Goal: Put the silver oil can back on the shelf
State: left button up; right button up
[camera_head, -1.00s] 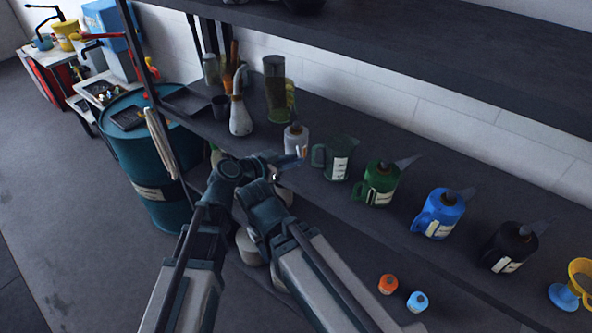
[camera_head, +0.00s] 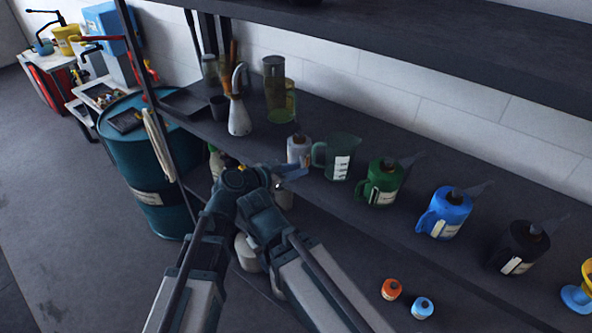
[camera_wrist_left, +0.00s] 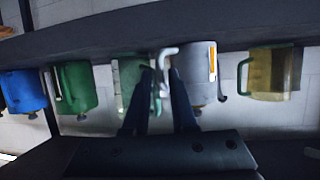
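The silver oil can (camera_head: 299,151), with a dark cap, stands on the dark shelf (camera_head: 330,198) between the funnel-topped can and the clear green jug (camera_head: 342,158). My left gripper (camera_head: 291,173) is at its front, at handle height. In the left wrist view, which is upside down, the silver can (camera_wrist_left: 198,72) appears upright on the shelf. Its handle lies between the two spread fingers of my left gripper (camera_wrist_left: 158,90); I see no clear grip on it. The lower part of the can is partly hidden by the gripper in the head view. My right gripper is not in view.
Green (camera_head: 381,184), blue (camera_head: 444,214) and black (camera_head: 514,250) cans stand to the right on the shelf. A silver funnel-topped can (camera_head: 239,118) and a yellow-green jug (camera_head: 289,102) stand to the left. A teal drum (camera_head: 150,165) is beside the shelf.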

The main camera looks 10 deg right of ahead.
pick_arm(q)
jog(key=shift+o, duration=0.9)
jog(key=shift+r, duration=0.2)
jog(key=p+v, duration=0.3)
jog(key=v, duration=0.4)
jog(key=shift+s+a, duration=0.2)
jog(key=s+a+f+n+g+y, duration=0.25)
jog(key=a+f+n+y, duration=0.2)
jog(key=a, duration=0.45)
jog(key=s+a+f+n+g+y, duration=0.1)
jog(key=s+a+f+n+y, duration=0.3)
jog(key=a, duration=0.5)
jog(key=s+a+f+n+g+y, duration=0.15)
jog(key=a+f+n+y, duration=0.3)
jog(key=a, duration=0.45)
jog(key=s+d+f+m+g+b, duration=0.1)
jog(key=s+d+f+m+b, duration=0.3)
jog(key=d, duration=0.6)
notch_tip(320, 180, down, 4)
jog(key=s+b, duration=0.2)
jog(key=shift+d+r+m+g+b, duration=0.15)
jog(key=shift+d+m+g+b, duration=0.15)
jog(key=shift+g+b, duration=0.1)
